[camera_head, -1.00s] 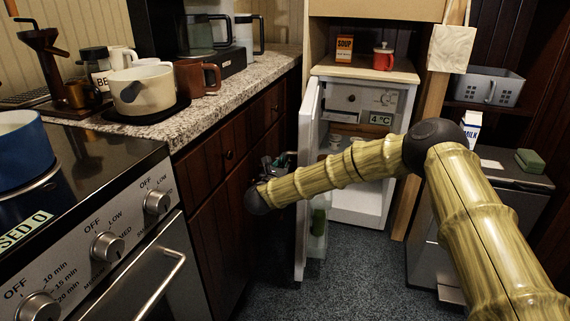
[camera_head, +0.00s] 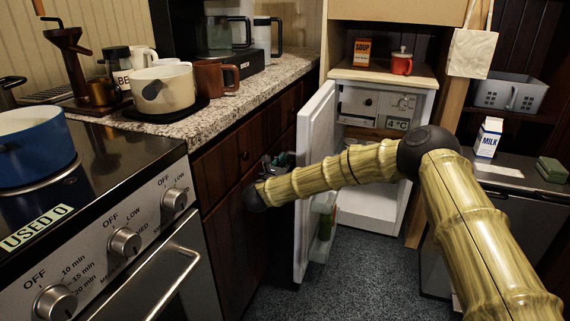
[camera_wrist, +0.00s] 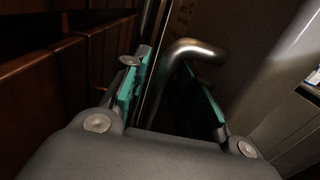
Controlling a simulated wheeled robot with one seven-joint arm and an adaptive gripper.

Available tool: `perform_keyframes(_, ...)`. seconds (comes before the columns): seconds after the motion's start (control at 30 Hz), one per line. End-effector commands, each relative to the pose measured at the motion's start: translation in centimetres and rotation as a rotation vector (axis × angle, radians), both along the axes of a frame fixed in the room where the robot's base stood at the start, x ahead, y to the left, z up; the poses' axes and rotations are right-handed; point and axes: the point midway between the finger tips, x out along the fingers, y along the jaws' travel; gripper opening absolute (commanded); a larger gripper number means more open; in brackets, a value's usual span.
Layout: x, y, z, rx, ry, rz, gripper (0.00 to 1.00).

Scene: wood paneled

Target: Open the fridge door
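The small white fridge (camera_head: 390,205) stands at the back. Its door (camera_head: 313,140) is swung wide open to the left, and the inner door shelf and interior show. My gripper (camera_head: 280,162) is at the outer face of the door, partly hidden by my arm and the door edge. In the wrist view, my gripper's two green-padded fingers (camera_wrist: 168,88) are spread apart. A bent metal door handle (camera_wrist: 195,48) reaches into the space between them. Whether either finger touches it is hard to tell.
Dark wooden cabinets (camera_head: 225,165) stand close to the left of my gripper, under the granite counter (camera_head: 250,95). The stove (camera_head: 110,230) is at the near left.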

Motion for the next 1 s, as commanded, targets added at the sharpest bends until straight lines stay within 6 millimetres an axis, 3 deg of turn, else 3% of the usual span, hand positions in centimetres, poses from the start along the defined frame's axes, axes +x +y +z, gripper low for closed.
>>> perform_keyframes(0.47, -0.9, 0.4, 0.0, 0.0, 0.0, 0.0, 0.35)
perform_keyframes(1.0, -9.0, 4.2, 0.0, 0.0, 0.001, 0.002, 0.35)
